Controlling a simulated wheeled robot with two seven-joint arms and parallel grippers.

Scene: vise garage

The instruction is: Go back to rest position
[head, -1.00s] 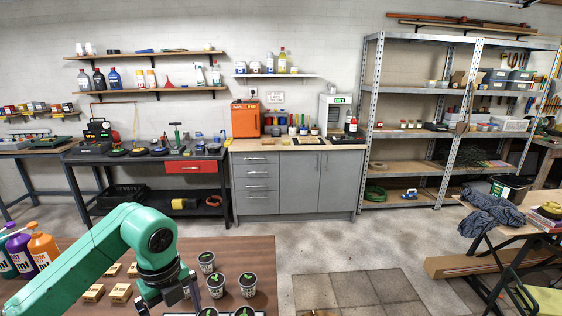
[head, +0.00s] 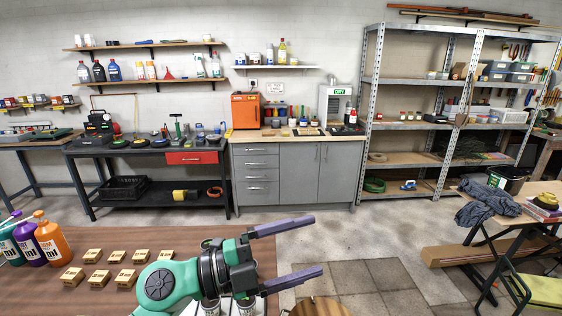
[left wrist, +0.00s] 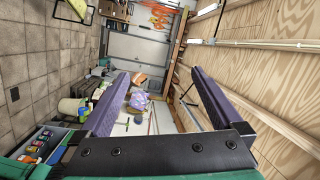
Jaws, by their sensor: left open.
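My left gripper (head: 305,250) is raised over the right edge of the brown table (head: 120,237) in the head view. Its two purple fingers point to the right, spread wide with nothing between them. In the left wrist view the fingers (left wrist: 158,105) also stand apart, with only the far room showing between them. My right gripper is not in view.
A grey cabinet (head: 290,178) and metal shelving (head: 420,110) line the back wall. A folding table (head: 520,218) with cloths is at the right. Open floor lies between.

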